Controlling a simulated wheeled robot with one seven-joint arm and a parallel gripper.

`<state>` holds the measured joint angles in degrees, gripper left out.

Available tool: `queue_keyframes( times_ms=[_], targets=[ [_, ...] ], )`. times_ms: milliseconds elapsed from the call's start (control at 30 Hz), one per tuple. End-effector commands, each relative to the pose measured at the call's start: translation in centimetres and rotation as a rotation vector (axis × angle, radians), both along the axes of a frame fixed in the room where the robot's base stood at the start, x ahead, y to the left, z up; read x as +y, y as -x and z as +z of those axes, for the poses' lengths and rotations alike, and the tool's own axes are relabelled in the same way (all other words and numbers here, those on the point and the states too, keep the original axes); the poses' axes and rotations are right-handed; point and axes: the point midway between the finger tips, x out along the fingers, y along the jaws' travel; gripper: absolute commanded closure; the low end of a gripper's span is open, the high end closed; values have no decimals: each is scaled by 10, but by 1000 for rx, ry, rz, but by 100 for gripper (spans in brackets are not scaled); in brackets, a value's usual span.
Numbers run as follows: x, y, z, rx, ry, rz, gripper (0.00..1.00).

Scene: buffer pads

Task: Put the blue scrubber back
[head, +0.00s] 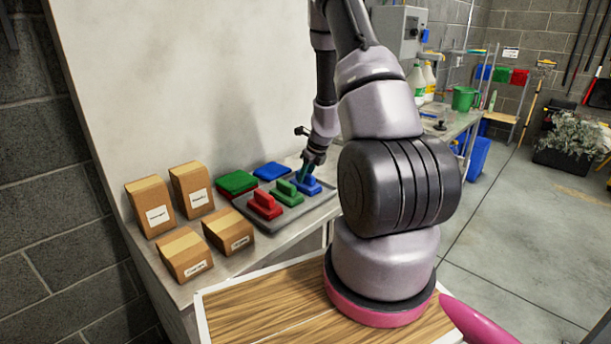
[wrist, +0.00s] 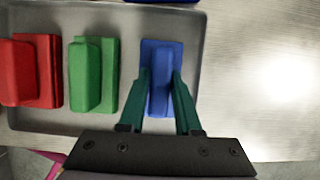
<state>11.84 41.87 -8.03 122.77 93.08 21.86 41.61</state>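The blue scrubber (wrist: 161,62) stands on the grey tray (wrist: 30,120), at the right end of a row with the green scrubber (wrist: 86,75) and the red scrubber (wrist: 20,72). It also shows in the head view (head: 310,187), partly behind my gripper. My gripper (wrist: 161,76) points down at it, with its green fingers on either side of its raised handle. The gaps between fingers and handle are very small, and I cannot tell whether they touch. In the head view my gripper (head: 304,172) is low over the tray.
A green pad (head: 237,181) on a red one (head: 224,193) and a blue pad (head: 272,171) lie behind the tray near the wall. Several cardboard boxes (head: 156,206) stand at the left. The metal surface right of the tray (wrist: 235,100) is clear.

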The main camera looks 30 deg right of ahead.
Motion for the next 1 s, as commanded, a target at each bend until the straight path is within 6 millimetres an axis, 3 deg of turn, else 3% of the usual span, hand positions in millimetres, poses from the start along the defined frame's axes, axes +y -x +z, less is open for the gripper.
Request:
queue_keyframes(
  times_ms=[467, 1000],
  targets=[
    [-1, 1, 7, -2, 2, 2, 41],
    [-14, 37, 101, -4, 2, 2, 41]
  ],
)
